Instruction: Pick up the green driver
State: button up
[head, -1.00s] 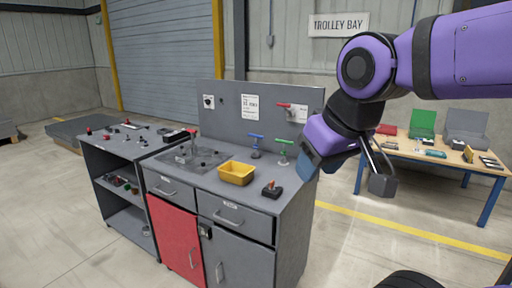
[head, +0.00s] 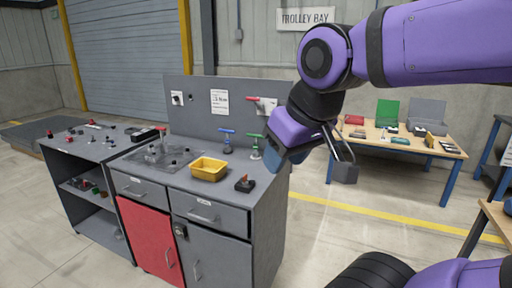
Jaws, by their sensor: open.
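The green driver (head: 255,147) stands upright at the back right of the grey cabinet top, its T-shaped green handle uppermost. A blue driver (head: 227,140) of like shape stands just left of it. My gripper (head: 318,165) is open and empty, to the right of the green driver, beyond the cabinet's right side in the picture. Part of my wrist is close to the green driver in the picture; whether it hides any of it I cannot tell.
A yellow bin (head: 209,169) and a small black block with a red knob (head: 245,184) are on the cabinet top. A back panel (head: 200,103) with a red-handled fitting (head: 262,102) rises behind. A table (head: 385,139) with cases stands at the right.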

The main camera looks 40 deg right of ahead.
aim_at(255, 155)
jog(key=i+l, duration=0.15)
jog(key=i, duration=0.35)
jog(key=i+l, duration=0.2)
jog(key=i, duration=0.3)
